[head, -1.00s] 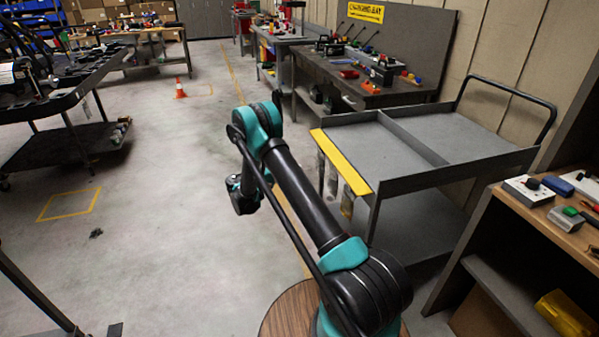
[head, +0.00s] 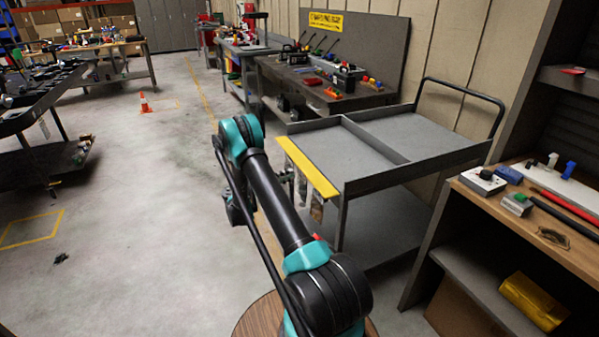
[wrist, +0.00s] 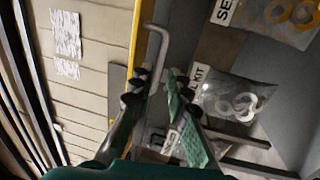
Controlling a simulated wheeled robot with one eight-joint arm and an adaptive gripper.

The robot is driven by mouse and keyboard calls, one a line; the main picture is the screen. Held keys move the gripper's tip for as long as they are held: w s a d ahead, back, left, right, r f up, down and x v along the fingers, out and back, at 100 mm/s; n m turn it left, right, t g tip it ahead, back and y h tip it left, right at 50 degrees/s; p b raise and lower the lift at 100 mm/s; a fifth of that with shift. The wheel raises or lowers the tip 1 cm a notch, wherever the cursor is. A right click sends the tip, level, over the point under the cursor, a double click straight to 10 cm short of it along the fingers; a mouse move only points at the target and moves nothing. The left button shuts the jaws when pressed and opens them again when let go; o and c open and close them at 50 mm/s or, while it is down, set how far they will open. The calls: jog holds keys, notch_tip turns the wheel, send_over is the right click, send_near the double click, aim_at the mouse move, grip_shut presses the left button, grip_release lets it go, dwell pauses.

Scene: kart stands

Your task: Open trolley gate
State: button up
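The grey trolley (head: 345,186) stands right of my arm in the head view. Its near-left end carries a yellow-topped gate (head: 308,168), which looks upright and shut. In the wrist view the gate's yellow edge (wrist: 138,45) runs down beside a bent grey bar handle (wrist: 163,48). My gripper (wrist: 158,88) is open, its fingers apart on either side of the handle's lower part. I cannot tell whether a finger touches the bar. In the head view my gripper is mostly hidden beside the gate.
A wooden-topped shelf unit (head: 540,240) with small tools stands at the right. A workbench (head: 325,95) lies behind the trolley. Plastic bags with rings (wrist: 238,100) show in the wrist view.

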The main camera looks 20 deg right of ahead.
aim_at(302, 166)
jog(key=d, duration=0.4)
jog(key=d+r, duration=0.1)
jog(key=d, duration=0.1)
jog(key=shift+w, duration=0.1)
jog(key=shift+a, duration=0.1)
grip_shut()
